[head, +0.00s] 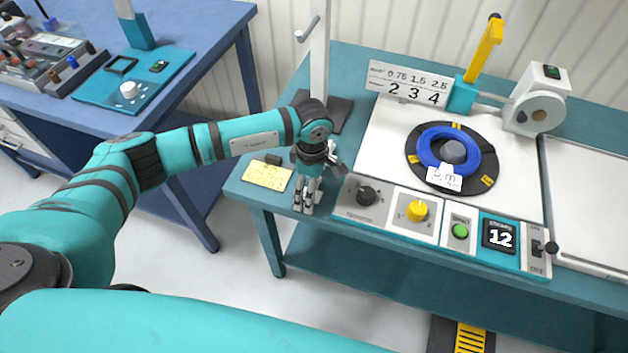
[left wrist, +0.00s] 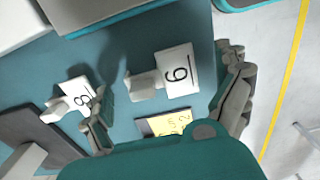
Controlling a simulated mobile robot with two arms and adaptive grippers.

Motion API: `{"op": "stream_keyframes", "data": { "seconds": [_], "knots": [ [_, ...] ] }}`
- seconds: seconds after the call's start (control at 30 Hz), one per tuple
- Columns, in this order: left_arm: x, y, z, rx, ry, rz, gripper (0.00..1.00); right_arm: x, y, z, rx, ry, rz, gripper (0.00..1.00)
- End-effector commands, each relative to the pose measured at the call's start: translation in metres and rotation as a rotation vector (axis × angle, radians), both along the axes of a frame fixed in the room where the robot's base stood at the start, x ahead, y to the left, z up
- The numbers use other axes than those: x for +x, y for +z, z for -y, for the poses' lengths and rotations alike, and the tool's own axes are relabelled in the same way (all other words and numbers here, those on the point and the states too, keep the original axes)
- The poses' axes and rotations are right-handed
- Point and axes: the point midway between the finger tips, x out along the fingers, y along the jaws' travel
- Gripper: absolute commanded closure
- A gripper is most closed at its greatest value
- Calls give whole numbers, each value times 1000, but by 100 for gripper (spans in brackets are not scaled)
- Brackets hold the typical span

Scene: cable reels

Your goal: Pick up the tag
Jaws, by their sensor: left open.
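A white tag (left wrist: 177,72) with a black digit, a 6 or a 9, stands on the teal bench in the left wrist view, with a pale block at its side. A second white tag (left wrist: 78,98) marked 8 is to its left, partly behind a finger. My left gripper (head: 307,208) points down over the bench's left end. In the wrist view its fingers (left wrist: 168,115) are spread wide, with the 6-or-9 tag between and beyond them, nothing held. In the head view my gripper and wrist hide most of these tags. My right gripper is out of view.
A yellow note (head: 268,175) lies left of the gripper. A control panel (head: 385,208) and a blue cable coil (head: 430,148) with a white label (head: 444,178) are to the right. A post (head: 319,60) stands behind; a blue table (head: 215,75) is at left.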

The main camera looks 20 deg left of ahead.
Motion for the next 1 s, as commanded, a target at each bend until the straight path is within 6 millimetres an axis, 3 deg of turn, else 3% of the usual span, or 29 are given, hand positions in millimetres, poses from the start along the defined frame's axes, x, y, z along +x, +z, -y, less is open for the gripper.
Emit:
{"op": "stream_keyframes", "data": {
  "seconds": [0.13, 0.5, 1.0],
  "knots": [
    [0, 0, 0, 0, 0, 0, 3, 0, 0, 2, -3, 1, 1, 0],
    [0, 0, 0, 0, 1, 0, 48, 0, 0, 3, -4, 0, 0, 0],
    [1, 11, 0, 0, 2, 2, 48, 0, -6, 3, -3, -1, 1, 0]
  ]
}}
